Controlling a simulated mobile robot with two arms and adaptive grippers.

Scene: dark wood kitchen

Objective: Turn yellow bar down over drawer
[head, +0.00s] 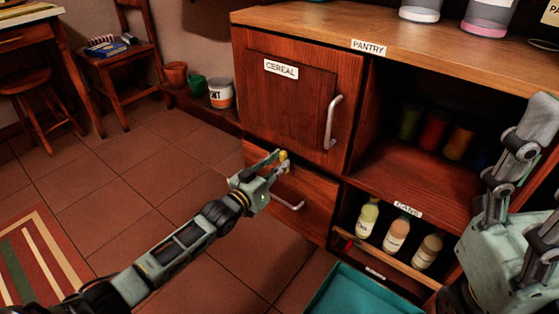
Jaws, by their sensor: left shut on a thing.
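The yellow bar (284,155) is a small piece showing at the fingertips of my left gripper (275,164), at the top of the drawer front. My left gripper is shut on it. The gripper hides most of the bar, so its tilt is hard to tell. The wooden drawer (312,203) is below the cereal door and looks shut, with a silver handle (288,203) just below the gripper. My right gripper (535,125) is at the right edge, in front of the open shelf, apart from the drawer. Its finger opening is unclear.
The shut cereal door (285,105) has a silver handle (332,122). Open shelves to the right hold jars (433,132) and bottles (396,234). A teal tray (365,293) is at the bottom. The tiled floor (120,200) at left is mostly clear.

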